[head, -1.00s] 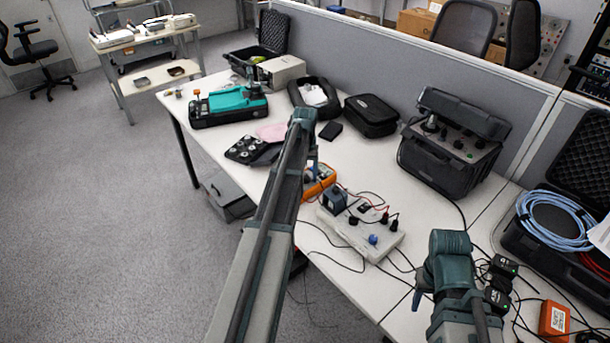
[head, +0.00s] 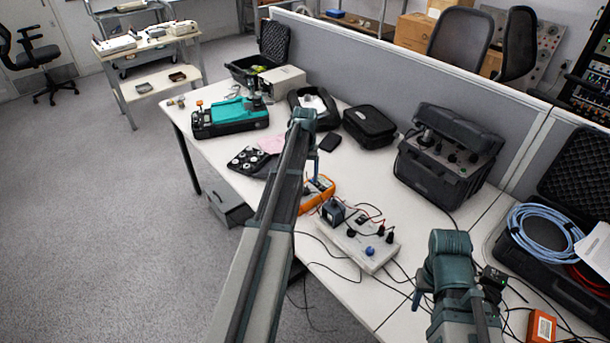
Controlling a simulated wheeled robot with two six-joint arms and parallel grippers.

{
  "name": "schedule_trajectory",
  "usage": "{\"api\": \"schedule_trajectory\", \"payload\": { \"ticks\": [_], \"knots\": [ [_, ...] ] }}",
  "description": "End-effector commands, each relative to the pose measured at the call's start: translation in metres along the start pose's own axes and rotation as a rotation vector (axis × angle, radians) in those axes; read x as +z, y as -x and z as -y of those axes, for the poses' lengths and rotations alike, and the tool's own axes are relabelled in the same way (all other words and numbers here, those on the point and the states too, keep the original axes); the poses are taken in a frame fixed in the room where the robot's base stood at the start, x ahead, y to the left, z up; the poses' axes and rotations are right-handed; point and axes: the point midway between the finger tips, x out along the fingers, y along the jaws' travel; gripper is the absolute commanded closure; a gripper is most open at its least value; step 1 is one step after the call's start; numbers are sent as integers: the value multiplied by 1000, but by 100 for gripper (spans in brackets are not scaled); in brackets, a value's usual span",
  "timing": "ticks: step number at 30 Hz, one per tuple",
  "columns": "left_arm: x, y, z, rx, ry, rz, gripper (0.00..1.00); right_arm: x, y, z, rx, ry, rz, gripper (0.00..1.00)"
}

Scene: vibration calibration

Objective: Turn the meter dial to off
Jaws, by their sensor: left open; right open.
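The orange meter (head: 319,195) lies on the white table, left of a pale box with knobs and leads. My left arm hides part of it, and I cannot make out its dial or the dial's setting. My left gripper (head: 313,174) hangs from the end of that arm, small and partly hidden, just above the meter in the picture. I cannot tell whether it touches the meter. It is open. My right gripper (head: 418,300) is open at the lower right, by the table's front edge, well apart from the meter.
The pale box (head: 358,240) has a small dark block and wires on it. Black cables hang over the table's front edge. A black instrument case (head: 447,165) stands behind to the right. A teal device (head: 230,117) and a knob tray (head: 247,160) are farther left.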

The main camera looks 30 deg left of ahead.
Motion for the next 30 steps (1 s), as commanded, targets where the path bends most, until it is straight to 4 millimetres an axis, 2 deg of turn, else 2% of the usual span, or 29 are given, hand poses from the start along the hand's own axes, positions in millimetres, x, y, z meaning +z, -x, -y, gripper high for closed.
{"api": "schedule_trajectory", "payload": {
  "ticks": [1, 12, 17, 30],
  "knots": [
    [0, 17, 0, 0, 0, 0, 26, 1, 17, -2, 0, 0, 0, 50],
    [0, 70, 0, 0, 0, 0, 26, 4, 70, -7, 0, 0, 0, 50],
    [0, 78, 0, 0, 0, 0, 26, 4, 77, -7, 0, 0, 0, 50],
    [3, 76, -5, 0, -26, 0, 26, 4, 76, -7, 0, 0, 0, 50]
  ]
}}
